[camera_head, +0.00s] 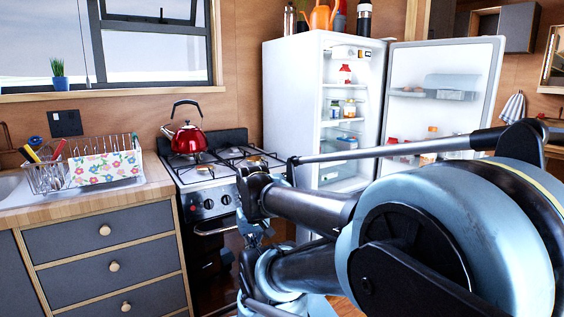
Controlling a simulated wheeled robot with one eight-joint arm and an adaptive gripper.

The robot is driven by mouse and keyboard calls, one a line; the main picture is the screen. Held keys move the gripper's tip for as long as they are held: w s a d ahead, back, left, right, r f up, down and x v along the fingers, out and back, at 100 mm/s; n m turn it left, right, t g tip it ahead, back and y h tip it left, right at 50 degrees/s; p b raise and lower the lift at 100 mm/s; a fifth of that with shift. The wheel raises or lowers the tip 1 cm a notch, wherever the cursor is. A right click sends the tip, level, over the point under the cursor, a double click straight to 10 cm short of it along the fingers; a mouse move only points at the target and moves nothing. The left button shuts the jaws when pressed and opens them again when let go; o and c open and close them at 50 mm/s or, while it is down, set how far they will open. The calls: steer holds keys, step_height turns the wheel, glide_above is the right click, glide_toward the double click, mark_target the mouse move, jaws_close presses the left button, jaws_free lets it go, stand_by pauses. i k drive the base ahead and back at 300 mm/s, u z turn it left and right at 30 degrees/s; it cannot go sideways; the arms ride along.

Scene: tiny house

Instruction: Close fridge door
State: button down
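The white fridge (293,130) stands against the back wall, right of the stove. Its door (442,84) is wide open, swung out to the right, with its inner side and shelves facing me. The fridge interior shows lit shelves with a red-capped bottle (344,74) and several jars. The door shelves hold a clear covered tray and some bottles. My folded arm fills the lower right and hides the bottom of the door and of the fridge. I cannot make out my gripper's fingers in this view.
The stove (222,177) with a red kettle (188,139) stands left of the fridge. A counter with drawers (105,230) and a dish rack (92,171) is at the left. An orange watering can (321,17) and containers stand on the fridge. Little floor shows.

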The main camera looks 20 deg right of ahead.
mark_target(407, 118)
steer(key=u, duration=1.95)
steer(key=k, duration=2.15)
steer(key=z, duration=2.05)
steer(key=i, duration=0.6)
steer(key=z, duration=0.05)
